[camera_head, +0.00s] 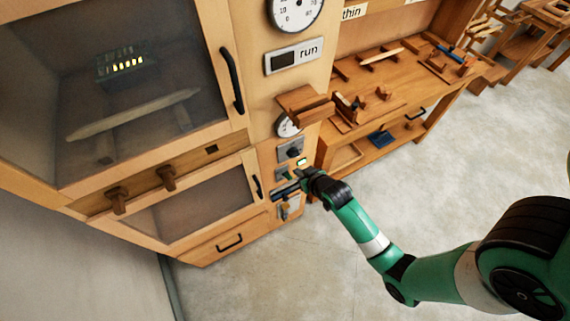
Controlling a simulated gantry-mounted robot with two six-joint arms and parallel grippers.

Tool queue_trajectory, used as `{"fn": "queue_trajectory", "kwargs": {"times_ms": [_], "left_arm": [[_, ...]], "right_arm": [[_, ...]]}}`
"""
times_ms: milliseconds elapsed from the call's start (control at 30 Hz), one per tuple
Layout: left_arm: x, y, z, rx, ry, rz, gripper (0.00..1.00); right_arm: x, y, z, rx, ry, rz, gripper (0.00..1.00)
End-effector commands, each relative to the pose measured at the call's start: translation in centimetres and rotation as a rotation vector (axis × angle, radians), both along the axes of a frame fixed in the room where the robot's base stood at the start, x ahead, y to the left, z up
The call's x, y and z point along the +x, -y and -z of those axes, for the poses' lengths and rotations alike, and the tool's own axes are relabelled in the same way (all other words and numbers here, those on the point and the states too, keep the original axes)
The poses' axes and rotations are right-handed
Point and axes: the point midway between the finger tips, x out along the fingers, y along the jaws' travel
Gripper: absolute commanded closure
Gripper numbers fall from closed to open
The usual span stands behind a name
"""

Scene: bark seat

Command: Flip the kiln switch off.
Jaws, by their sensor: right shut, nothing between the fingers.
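The kiln (215,60) is a tall wooden cabinet with dark glass doors, filling the left of the head view. Its control column on the right side carries a dial, a "run" plate (294,57) and small switch plates (290,150). A small green-lit element (301,162) shows just above my right gripper. My right gripper (279,191) is shut and empty, at the lower switch plates of the column. The gripper hides part of these plates, and I cannot tell whether it touches a switch or how the switch is set. My left gripper is not in view.
A wooden workbench (390,90) with several tools stands right of the kiln. A wooden block (305,104) juts from the column above the gripper. The grey floor (460,150) is clear.

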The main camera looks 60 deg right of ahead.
Motion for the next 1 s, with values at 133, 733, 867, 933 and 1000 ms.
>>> {"fn": "queue_trajectory", "kwargs": {"times_ms": [133, 733, 867, 933, 1000], "left_arm": [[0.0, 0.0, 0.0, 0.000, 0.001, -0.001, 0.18], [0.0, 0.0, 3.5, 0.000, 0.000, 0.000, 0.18], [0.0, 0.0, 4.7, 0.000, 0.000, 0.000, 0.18], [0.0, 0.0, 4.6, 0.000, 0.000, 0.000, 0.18], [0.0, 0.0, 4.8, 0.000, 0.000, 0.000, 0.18]], "right_arm": [[0.0, 0.0, 0.0, 0.000, 0.000, 0.000, 1.00], [4.9, 3.3, 5.6, -0.001, 0.001, -0.001, 1.00], [6.4, 4.4, 7.4, -0.001, 0.001, -0.001, 1.00], [5.5, 3.8, 8.5, 0.002, -0.003, -0.001, 1.00], [5.2, 3.5, 9.2, 0.001, -0.001, -0.001, 1.00]]}}
